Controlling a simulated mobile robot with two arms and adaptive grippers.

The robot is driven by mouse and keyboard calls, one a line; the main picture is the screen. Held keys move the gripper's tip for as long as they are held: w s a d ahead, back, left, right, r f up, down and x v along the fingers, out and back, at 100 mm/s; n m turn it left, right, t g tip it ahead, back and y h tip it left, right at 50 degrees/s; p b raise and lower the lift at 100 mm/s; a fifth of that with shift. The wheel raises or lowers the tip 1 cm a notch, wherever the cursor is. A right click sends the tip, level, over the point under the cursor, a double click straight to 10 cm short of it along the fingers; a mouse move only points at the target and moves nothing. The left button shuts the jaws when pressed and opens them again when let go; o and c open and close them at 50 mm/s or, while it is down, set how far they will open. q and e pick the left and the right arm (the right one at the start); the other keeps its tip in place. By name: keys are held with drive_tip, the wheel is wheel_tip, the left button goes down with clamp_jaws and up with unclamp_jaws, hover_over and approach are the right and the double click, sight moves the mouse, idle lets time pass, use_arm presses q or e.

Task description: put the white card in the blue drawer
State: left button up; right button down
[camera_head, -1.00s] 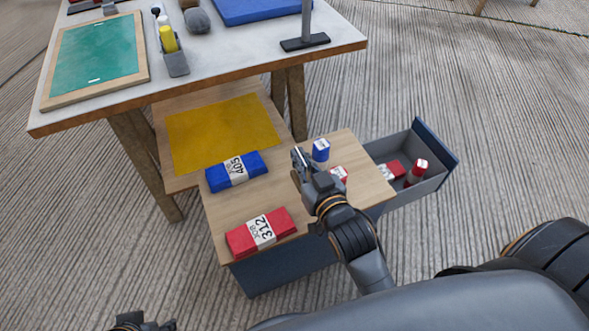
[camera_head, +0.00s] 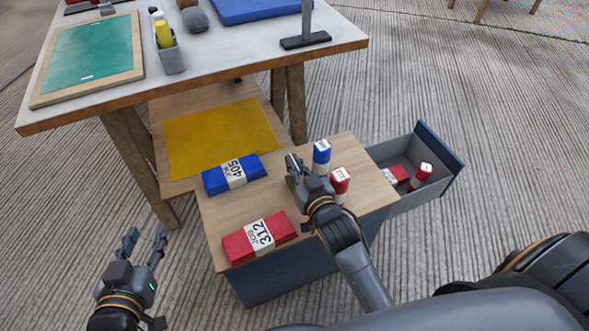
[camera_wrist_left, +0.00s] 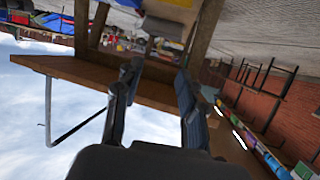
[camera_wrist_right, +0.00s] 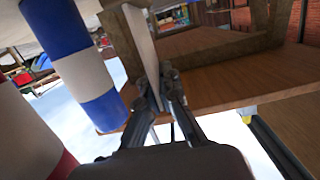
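My right gripper (camera_head: 293,163) is over the wooden cabinet top, beside a blue-and-white roll. In the right wrist view its fingers (camera_wrist_right: 160,92) are close together on a thin pale sheet seen nearly edge-on, which looks like the white card (camera_wrist_right: 143,45). In the head view only a thin light sliver shows at the fingertips. The blue drawer (camera_head: 437,160) is pulled out to the right of the cabinet, with a blue front and grey inside. It holds a red-and-white bundle and a red roll. My left gripper (camera_head: 145,245) is open and empty, left of the cabinet; its fingers (camera_wrist_left: 155,85) show apart.
On the cabinet top (camera_head: 225,213) are a blue bundle (camera_head: 234,174), a red bundle (camera_head: 259,238), a blue-and-white roll (camera_head: 321,156) and a red-and-white roll (camera_head: 340,184) close to my right gripper. A workbench (camera_head: 240,62) stands behind. Floor right of the drawer is clear.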

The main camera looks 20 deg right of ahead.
use_arm(q)
drive_tip(key=shift+w+d+r+t+h, duration=0.2)
drive_tip(key=shift+w+r+t, duration=0.25)
drive_tip(key=shift+r, duration=0.3)
drive_tip(key=shift+w+d+r+t+h, duration=0.2)
drive_tip(key=shift+r+t, duration=0.35)
drive_tip(key=shift+r, duration=0.2)
use_arm(e)
drive_tip(key=shift+f, duration=0.6)
drive_tip(key=c, duration=2)
unclamp_jaws()
drive_tip(key=shift+f, duration=0.15)
use_arm(q)
drive_tip(key=shift+r, duration=0.1)
use_arm(e)
drive_tip(key=o, duration=0.5)
